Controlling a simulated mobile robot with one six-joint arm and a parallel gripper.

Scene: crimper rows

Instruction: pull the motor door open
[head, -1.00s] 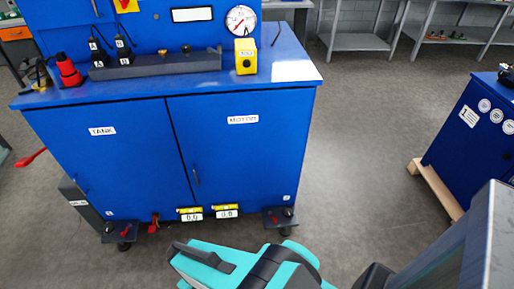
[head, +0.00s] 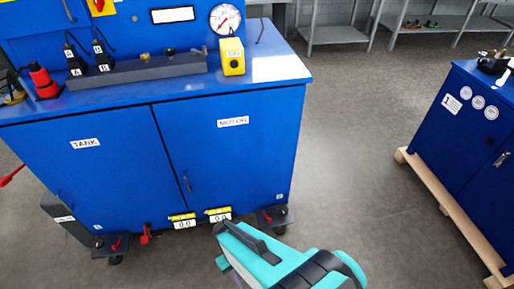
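The motor door (head: 235,150) is the right-hand blue door of the cabinet, labelled MOTOR, and looks closed. Its small dark handle (head: 187,183) is upright near the door's left edge, beside the seam with the tank door (head: 90,180). The tank door also looks closed. My teal and dark grey arm reaches in from the bottom, in front of the cabinet and below the motor door's right part. I cannot make out the gripper's fingers, and no contact with the handle shows.
The cabinet top carries a yellow box (head: 232,57), a grey block (head: 140,70) and a red lamp-like part (head: 43,82). Yellow-topped display tags (head: 183,221) hang below the doors. A second blue cabinet (head: 460,125) stands on a wooden pallet at right. Grey floor between is clear.

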